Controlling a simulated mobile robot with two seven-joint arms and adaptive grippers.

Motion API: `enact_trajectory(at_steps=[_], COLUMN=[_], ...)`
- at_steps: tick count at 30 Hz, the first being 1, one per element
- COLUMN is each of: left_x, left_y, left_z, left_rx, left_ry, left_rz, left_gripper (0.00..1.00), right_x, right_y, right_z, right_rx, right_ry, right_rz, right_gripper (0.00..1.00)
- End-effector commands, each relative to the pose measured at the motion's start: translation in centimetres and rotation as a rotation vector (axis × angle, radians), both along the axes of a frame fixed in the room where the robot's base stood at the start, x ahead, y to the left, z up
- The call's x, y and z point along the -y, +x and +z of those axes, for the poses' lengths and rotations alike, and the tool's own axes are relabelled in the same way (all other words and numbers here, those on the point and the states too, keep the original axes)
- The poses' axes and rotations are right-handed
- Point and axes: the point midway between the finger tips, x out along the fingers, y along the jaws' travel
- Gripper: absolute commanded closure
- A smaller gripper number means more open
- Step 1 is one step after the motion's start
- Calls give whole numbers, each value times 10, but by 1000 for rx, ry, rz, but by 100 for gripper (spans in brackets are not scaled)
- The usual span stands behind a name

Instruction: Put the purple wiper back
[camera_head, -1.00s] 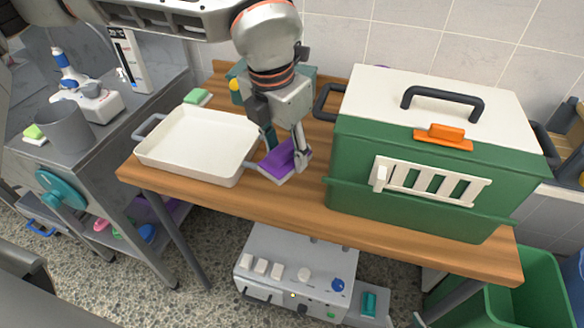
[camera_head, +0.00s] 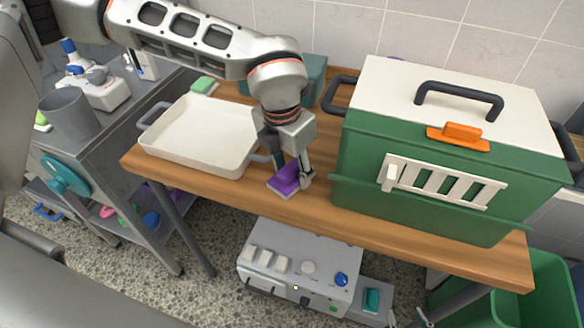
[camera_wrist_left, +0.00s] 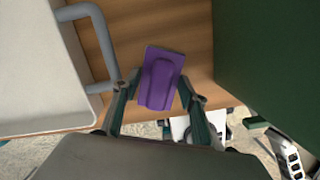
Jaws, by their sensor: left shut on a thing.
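The purple wiper (camera_head: 284,180) has a purple top and a pale base. It is at the front of the wooden table, between the white tray and the green kennel. My left gripper (camera_head: 290,170) is shut on it, reaching down from above. In the left wrist view the purple wiper (camera_wrist_left: 161,78) sits between the two fingers of the left gripper (camera_wrist_left: 158,95), over the table's front edge. I cannot tell whether its base touches the wood. A small part of what looks like my right gripper (camera_head: 424,319) shows at the bottom edge; its jaws cannot be made out.
The white tray (camera_head: 185,165) with grey handles is left of the wiper. The green kennel (camera_head: 405,215) with a pale lid stands to the right. A teal box (camera_head: 314,78) and a green sponge (camera_head: 203,85) are behind. A grey control box (camera_head: 285,285) is below the table.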

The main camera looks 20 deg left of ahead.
Motion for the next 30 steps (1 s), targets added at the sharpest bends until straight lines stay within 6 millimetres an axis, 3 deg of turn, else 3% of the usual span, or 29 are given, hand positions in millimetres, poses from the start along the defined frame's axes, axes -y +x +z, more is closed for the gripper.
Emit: enact_trajectory(at_steps=[11, 12, 23, 30], left_x=[0, 0, 0, -1], left_y=[0, 0, 1, -3], left_z=[-5, -4, 0, 31], left_rx=[1, 1, 3, 6], left_ry=[-1, 0, -1, -3], left_rz=[0, 0, 0, 0], left_gripper=[75, 50, 50, 50], right_x=[0, 1, 1, 1], right_y=[1, 2, 3, 4], right_z=[-1, 0, 3, 6], right_rx=[1, 3, 7, 10], right_ry=[-1, -2, -2, 1], right_rz=[0, 0, -1, -2], right_gripper=[60, 60, 60, 60])
